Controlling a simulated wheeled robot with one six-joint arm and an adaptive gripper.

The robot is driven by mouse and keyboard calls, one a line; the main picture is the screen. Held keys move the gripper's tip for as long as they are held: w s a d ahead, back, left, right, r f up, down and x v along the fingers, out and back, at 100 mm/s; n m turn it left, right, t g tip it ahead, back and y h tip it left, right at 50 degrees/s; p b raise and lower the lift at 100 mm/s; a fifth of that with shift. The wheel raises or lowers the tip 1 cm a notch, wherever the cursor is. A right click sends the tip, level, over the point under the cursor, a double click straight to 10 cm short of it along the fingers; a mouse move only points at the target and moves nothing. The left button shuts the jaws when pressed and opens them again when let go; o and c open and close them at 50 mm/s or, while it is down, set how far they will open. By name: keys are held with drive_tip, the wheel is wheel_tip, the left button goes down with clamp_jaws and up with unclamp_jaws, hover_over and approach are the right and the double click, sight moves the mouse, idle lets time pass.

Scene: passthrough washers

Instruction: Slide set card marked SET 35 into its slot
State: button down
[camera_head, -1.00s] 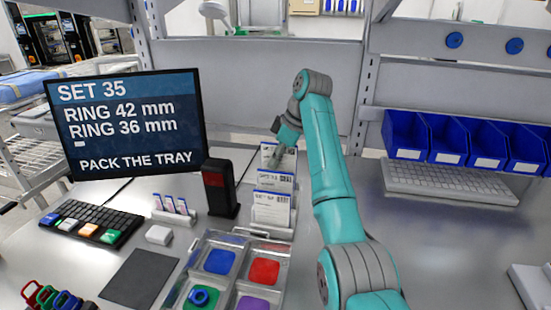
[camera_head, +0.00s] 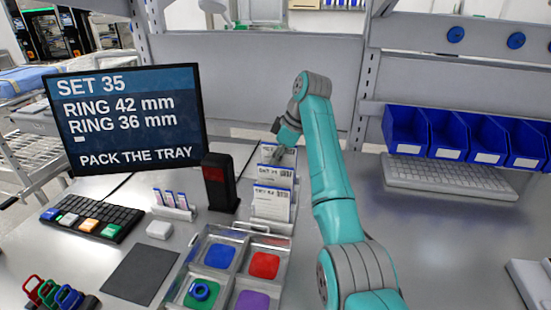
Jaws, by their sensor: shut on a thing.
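My gripper (camera_head: 279,155) is at the far end of a row of white set cards with blue tops, partly hidden by my own wrist. It is shut on the farthest card (camera_head: 267,150), whose marking is too small to read. A middle card (camera_head: 270,174) and a near card (camera_head: 270,204) stand upright in front of it in a rack. The screen (camera_head: 125,120) reads SET 35, RING 42 mm, RING 36 mm, PACK THE TRAY. The tray (camera_head: 208,236) below the rack has blue, red, green and purple compartments. I cannot make out the card slot.
A blue ring (camera_head: 200,291) lies in the green compartment. A black and red post (camera_head: 219,183) stands left of the cards. Blue bins (camera_head: 447,135) are at right.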

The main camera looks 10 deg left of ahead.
drive_tip(key=shift+f, duration=0.2)
drive_tip(key=c, duration=0.7)
unclamp_jaws()
